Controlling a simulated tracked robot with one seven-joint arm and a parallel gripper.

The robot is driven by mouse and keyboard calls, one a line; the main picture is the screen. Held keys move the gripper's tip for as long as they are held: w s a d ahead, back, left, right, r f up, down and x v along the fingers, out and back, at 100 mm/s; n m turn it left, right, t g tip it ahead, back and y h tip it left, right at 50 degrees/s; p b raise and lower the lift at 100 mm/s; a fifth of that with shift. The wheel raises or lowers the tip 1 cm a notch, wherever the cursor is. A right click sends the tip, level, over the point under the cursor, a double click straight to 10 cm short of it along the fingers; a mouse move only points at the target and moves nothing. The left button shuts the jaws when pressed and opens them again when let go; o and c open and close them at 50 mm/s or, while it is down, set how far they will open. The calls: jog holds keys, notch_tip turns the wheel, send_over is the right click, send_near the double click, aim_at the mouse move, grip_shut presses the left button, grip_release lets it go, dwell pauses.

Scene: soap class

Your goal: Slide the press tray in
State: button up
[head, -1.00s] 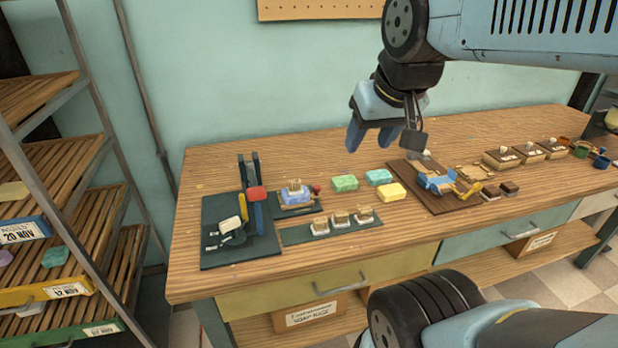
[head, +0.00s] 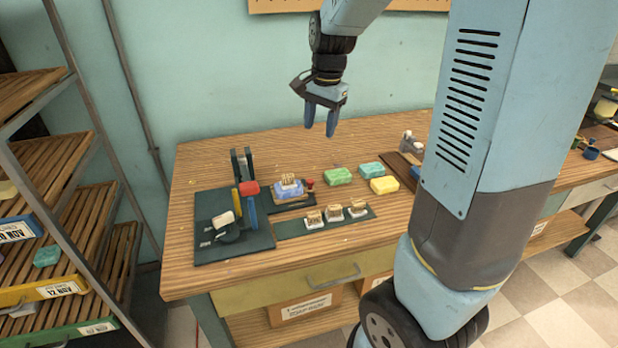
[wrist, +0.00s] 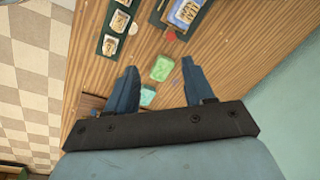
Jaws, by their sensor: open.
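The press (head: 247,197) stands at the left of the bench on a dark green base board (head: 262,240), with dark uprights, a red-topped lever, and yellow and blue parts. A white block (head: 223,219) sits on a dark piece at its front. Right of it, a blue soap (head: 287,191) with a stamp on top lies on a dark tray (head: 305,206); I cannot tell if this is the press tray. My gripper (head: 321,122) is open and empty above the bench, behind the soaps. In the wrist view its fingers (wrist: 160,68) are spread, with a green soap (wrist: 162,68) below between them.
Three stamps stand on a dark strip (head: 290,230) at the front. Green (head: 338,176), teal (head: 372,170) and yellow (head: 384,185) soaps lie right of the tray. My arm hides the bench's right part. A slatted rack (head: 60,225) stands at the left.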

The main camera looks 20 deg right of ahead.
aim_at(310, 180)
jog(key=w+f+m+g, duration=0.1)
jog(key=w+f+m, duration=0.2)
jog(key=w+f, duration=0.35)
jog(key=shift+h, duration=0.3)
jog(key=f, duration=1.4)
jog(key=shift+a+f, duration=0.15)
jog(key=shift+a, duration=0.1)
jog(key=shift+c, duration=0.3)
grip_shut()
